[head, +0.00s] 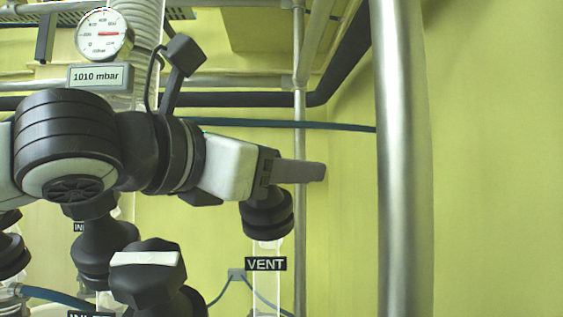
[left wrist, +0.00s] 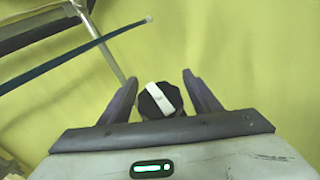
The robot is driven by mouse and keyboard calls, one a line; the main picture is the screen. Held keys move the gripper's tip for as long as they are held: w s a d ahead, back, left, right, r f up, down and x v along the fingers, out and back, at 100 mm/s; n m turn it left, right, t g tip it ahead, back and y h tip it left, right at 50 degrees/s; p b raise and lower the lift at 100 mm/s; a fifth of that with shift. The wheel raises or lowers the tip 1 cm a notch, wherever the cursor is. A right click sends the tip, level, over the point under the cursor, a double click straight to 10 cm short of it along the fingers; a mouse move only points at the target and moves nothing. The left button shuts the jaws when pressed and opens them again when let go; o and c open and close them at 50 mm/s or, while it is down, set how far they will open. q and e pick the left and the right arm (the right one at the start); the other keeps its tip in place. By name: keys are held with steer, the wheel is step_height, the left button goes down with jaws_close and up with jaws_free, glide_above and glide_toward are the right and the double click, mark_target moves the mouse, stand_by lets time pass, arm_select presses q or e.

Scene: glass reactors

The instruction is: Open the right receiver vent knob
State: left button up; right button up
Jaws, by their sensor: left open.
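The vent knob (head: 267,218) is black and sits above a "VENT" label (head: 265,264) on a glass tube; its upper part is hidden behind my left gripper (head: 314,171). In the left wrist view the black knob (left wrist: 160,100) with a white bar across its face shows between the fingers of my left gripper (left wrist: 160,78). The fingers are open, with a gap to the knob on both sides. How far they reach along the knob is unclear. My right gripper is not in view.
A thick metal post (head: 402,160) stands to the right. Another black knob with a white bar (head: 148,258) is at lower left, near "INLET" labels. A gauge (head: 103,35) and a "1010 mbar" display (head: 100,76) are at upper left. A teal hose (head: 290,124) runs behind the gripper.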

arm_select(q)
steer(key=c, duration=1.1)
steer(key=shift+o, duration=0.2)
steer(key=shift+n+t+y, duration=0.3)
steer(key=shift+n+t, duration=0.1)
steer(key=shift+w+a+n+t+y+b, duration=0.1)
steer(key=shift+a+n+t+y+b, duration=0.1)
steer(key=shift+n+t+y+b, duration=0.7)
steer(key=n+y, duration=0.2)
steer(key=n+t+y, duration=0.1)
steer(key=n, duration=0.1)
steer(key=shift+w+a+r+t+y, duration=0.1)
steer(key=shift+w+a+t+y, duration=0.05)
steer(key=shift+a+t+y, duration=0.2)
steer(key=n+y, duration=0.2)
steer(key=a+n+y, duration=0.1)
steer(key=n+y, duration=0.2)
steer(key=shift+w+a+t, duration=0.1)
steer(key=shift+w+t, duration=0.05)
steer(key=shift+t, duration=0.2)
steer(key=shift+a+n+y, duration=0.25)
steer(key=shift+n+y, duration=0.6)
steer(key=shift+n, duration=0.05)
steer(key=shift+a+n+y, duration=0.2)
steer(key=shift+n+y, duration=0.6)
steer(key=shift+n, duration=0.1)
